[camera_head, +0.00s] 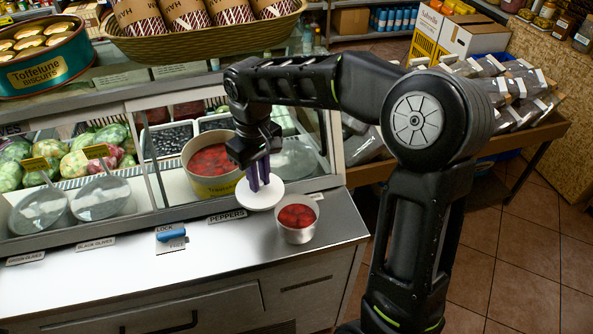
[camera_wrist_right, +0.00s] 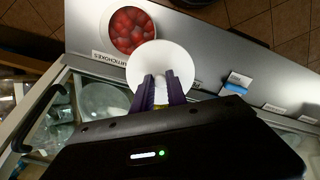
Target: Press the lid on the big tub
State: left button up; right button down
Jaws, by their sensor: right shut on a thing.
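My right gripper (camera_head: 259,178) is shut on a round white lid (camera_head: 262,197). In the wrist view the purple fingers (camera_wrist_right: 158,92) hold the lid (camera_wrist_right: 165,62) near its middle. The lid is above the counter's inner edge, by the PEPPERS label. A round, pale tub (camera_head: 297,228) filled with red pieces stands upright and open on the counter, just right of the lid. My left gripper is not in view.
The white counter (camera_head: 120,265) is mostly clear on the left. A blue item (camera_head: 170,235) lies there on a card marked LOCK. Behind the lid, a larger round container (camera_head: 215,187) of red food sits in the glass-fronted case. The counter's right edge is close to the tub.

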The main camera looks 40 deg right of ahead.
jog(key=s+d+r+n+p, duration=0.1)
jog(key=s+d+r+n, duration=0.1)
jog(key=s+d, duration=0.3)
jog(key=shift+s+d+r+n, duration=0.15)
jog(key=shift+s+d+n, duration=0.25)
jog(key=shift+s+n, duration=0.15)
notch_tip(320, 180, down, 6)
jog(key=b, duration=0.4)
jog(key=shift+f+b, duration=0.25)
jog(key=shift+b, duration=0.1)
jog(key=shift+s, duration=0.2)
dwell(0.8)
jog(key=shift+f, duration=0.1)
dwell(0.6)
dwell(0.8)
